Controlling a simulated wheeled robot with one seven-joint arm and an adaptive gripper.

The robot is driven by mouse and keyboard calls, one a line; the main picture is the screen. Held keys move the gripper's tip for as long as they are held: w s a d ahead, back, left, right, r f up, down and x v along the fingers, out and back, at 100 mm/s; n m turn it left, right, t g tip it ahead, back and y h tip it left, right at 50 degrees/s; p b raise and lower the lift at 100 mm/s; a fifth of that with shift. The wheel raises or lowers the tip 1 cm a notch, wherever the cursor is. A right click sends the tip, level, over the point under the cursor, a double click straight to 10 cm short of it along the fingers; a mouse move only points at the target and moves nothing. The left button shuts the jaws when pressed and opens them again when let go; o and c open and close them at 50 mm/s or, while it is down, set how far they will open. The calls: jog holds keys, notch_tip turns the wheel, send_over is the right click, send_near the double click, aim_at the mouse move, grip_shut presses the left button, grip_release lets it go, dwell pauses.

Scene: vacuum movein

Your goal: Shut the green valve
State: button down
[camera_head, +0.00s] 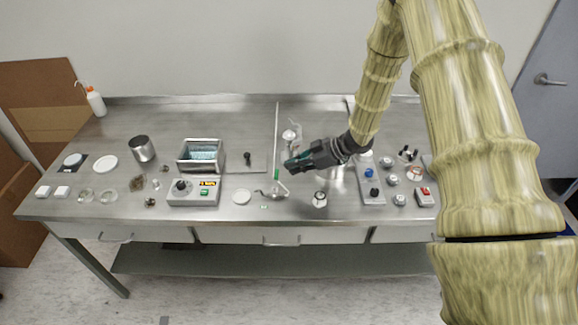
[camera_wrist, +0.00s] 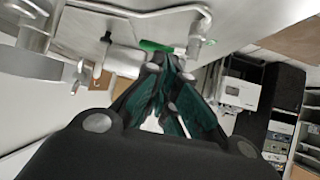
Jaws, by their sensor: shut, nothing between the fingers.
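The green valve handle (camera_wrist: 155,46) lies just beyond my fingertips in the wrist view, beside a bent metal tube (camera_wrist: 197,32). In the head view the green valve (camera_head: 277,174) is a small green patch on glassware by a thin upright rod (camera_head: 277,135). My gripper (camera_head: 290,165) is just above and to the right of it, pointing left. In the wrist view my gripper (camera_wrist: 172,65) is shut and empty, its dark teal fingers together close to the handle. I cannot tell whether the fingertips touch the handle.
A control box (camera_head: 193,190) and a small water bath (camera_head: 200,154) stand left of the valve. More instruments (camera_head: 371,181) stand on the right. The bench's back left is mostly clear.

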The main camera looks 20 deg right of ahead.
jog(key=shift+b+v, duration=1.9)
jog(key=shift+v, duration=3.15)
jog(key=s+f+m, duration=0.1)
jog(key=s+f, duration=0.3)
jog(key=s, duration=0.1)
jog(key=s+f+m+g, duration=0.1)
jog(key=s+f, duration=0.4)
jog(key=s, duration=0.1)
jog(key=s+a+f, duration=0.1)
jog(key=s+f, duration=0.4)
jog(key=shift+s+m+g, duration=0.35)
jog(key=shift+m+g, duration=0.05)
jog(key=s+a+f+m+t+h+b, duration=0.1)
jog(key=s+a+f+m+h, duration=0.15)
jog(key=f, duration=0.45)
jog(key=s+a+f+m+t+h+b, duration=0.1)
jog(key=a+f+m+h, duration=0.25)
jog(key=f, duration=0.25)
jog(key=s+a+f+m+g+h, duration=0.1)
jog(key=s+f+m+g+h, duration=0.1)
jog(key=s, duration=0.7)
jog(key=s+a+f+m+g+h, duration=0.2)
jog(key=s+f, duration=0.2)
jog(key=s, duration=0.6)
jog(key=shift+s+a+f+m+g+b, duration=0.2)
jog(key=shift+s+f+m+g+b, duration=0.05)
jog(key=shift+f+m+g+b, duration=0.15)
jog(key=c, duration=2.2)
grip_release()
